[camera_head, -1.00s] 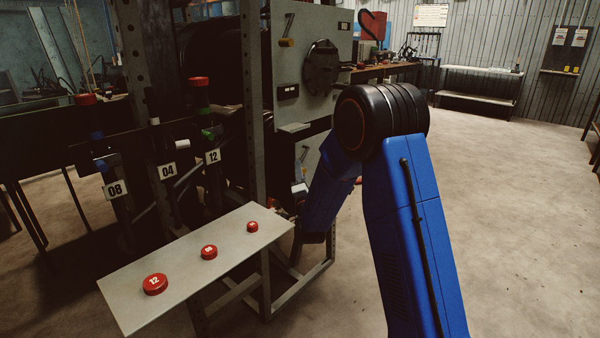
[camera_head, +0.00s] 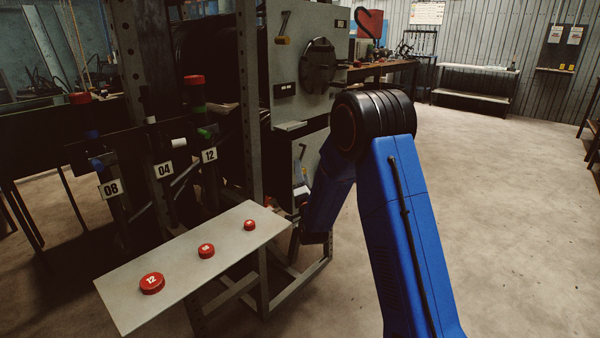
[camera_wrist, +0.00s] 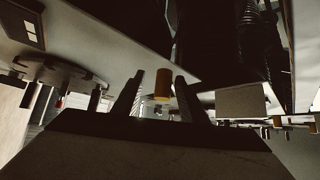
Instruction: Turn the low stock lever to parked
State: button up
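A short lever (camera_head: 302,152) shows on the lower grey panel of the machine, left of my arm; its lower end is hard to make out. A second lever with a yellow grip (camera_head: 283,40) is on the upper panel. In the wrist view, a yellow grip (camera_wrist: 162,84) appears between my gripper's fingertips (camera_wrist: 160,76), with gaps on both sides. I cannot tell which lever that grip belongs to. My gripper is open, and no contact is visible. In the head view it cannot be made out clearly beside my blue arm.
A dark round wheel (camera_head: 318,66) sits on the upper panel. A grey shelf (camera_head: 190,265) with red numbered caps (camera_head: 152,283) juts out at the lower left. A perforated upright post (camera_head: 248,100) stands beside the panel. Open floor (camera_head: 500,210) lies to the right.

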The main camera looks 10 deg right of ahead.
dwell(0.4)
jog(key=shift+s+a+f, duration=0.1)
jog(key=shift+s, duration=0.2)
jog(key=d+v, duration=0.1)
jog(key=v, duration=1.5)
jog(key=shift+s+a, duration=0.4)
